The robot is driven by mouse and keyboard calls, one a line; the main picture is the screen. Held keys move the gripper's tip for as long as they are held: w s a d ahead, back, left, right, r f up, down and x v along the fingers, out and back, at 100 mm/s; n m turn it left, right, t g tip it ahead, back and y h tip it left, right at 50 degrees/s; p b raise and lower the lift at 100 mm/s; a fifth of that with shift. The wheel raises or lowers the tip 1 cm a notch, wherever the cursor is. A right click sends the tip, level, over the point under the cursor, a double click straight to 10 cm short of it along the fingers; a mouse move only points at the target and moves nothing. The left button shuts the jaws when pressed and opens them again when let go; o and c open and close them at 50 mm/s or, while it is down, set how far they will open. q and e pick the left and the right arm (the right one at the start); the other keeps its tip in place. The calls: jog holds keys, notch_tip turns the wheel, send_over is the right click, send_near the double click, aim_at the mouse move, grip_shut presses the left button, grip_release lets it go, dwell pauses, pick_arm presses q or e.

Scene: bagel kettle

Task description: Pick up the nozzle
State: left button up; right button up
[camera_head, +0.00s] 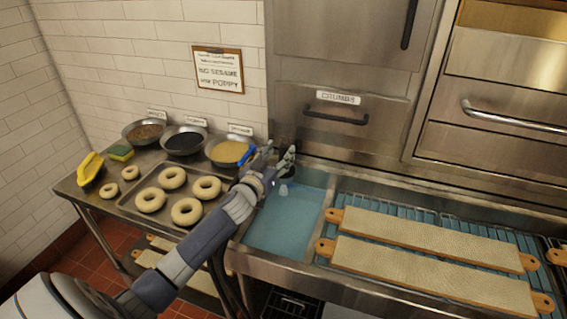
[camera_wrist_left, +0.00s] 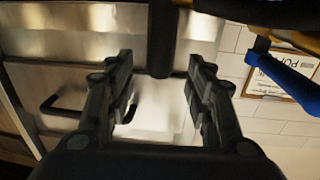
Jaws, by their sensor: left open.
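My left gripper (camera_head: 278,163) is over the back left of the water-filled sink, beside the tiled wall corner. In the left wrist view my left gripper (camera_wrist_left: 162,95) has its two dark fingers spread apart. A dark upright bar (camera_wrist_left: 161,40) comes down from the top edge between and beyond the fingers. It may be the nozzle or its pipe; I cannot tell, nor whether the fingers touch it. In the head view a small pale shape (camera_head: 283,190) hangs just below my gripper over the water. The gripper hides most of what is there. My right gripper is not in view.
A blue handle (camera_wrist_left: 282,75) is close to the right finger. The sink (camera_head: 285,225) is beside a rack with two long boards (camera_head: 430,240). Several bagels lie on a tray (camera_head: 128,203) at left, near three bowls. The crumbs drawer handle (camera_head: 336,117) juts out behind the sink.

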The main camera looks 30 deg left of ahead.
aim_at(282, 150)
pick_arm(q)
jog(key=w, duration=0.3)
jog(key=shift+w+a+p, duration=0.1)
jog(key=shift+a+p, duration=0.1)
jog(key=shift+p, duration=0.1)
jog(key=shift+w, duration=0.2)
grip_shut()
jog(key=shift+f, duration=0.1)
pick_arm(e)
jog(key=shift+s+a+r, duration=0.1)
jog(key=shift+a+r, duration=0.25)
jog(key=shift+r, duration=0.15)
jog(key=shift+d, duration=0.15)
